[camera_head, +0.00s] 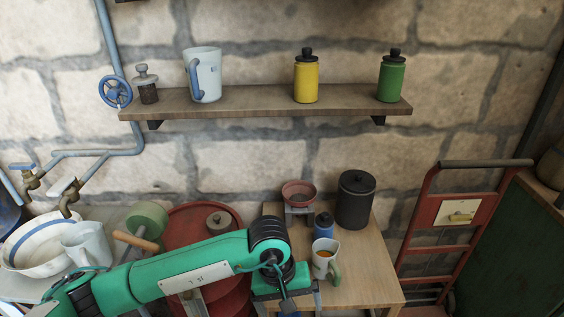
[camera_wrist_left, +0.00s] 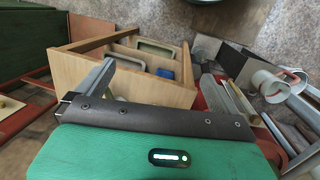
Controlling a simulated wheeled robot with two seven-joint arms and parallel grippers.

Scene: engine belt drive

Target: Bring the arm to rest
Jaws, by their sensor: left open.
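My left arm (camera_head: 190,270), green with black joints, comes in from the left in the head view and reaches across the front of the small wooden table (camera_head: 375,288). Its gripper (camera_head: 287,303) points down at the bottom edge, partly cut off, beside the table's front left part. In the left wrist view the two grey fingers of the gripper (camera_wrist_left: 157,72) stand wide apart with nothing held between them. Beyond them is a light wooden unit (camera_wrist_left: 150,88) with open compartments and a small blue item (camera_wrist_left: 165,73). My right gripper is not in view.
A red drum (camera_head: 205,215) is behind my arm. A red hand truck (camera_head: 440,225) stands right. The wall shelf (camera_head: 250,100) holds several items.

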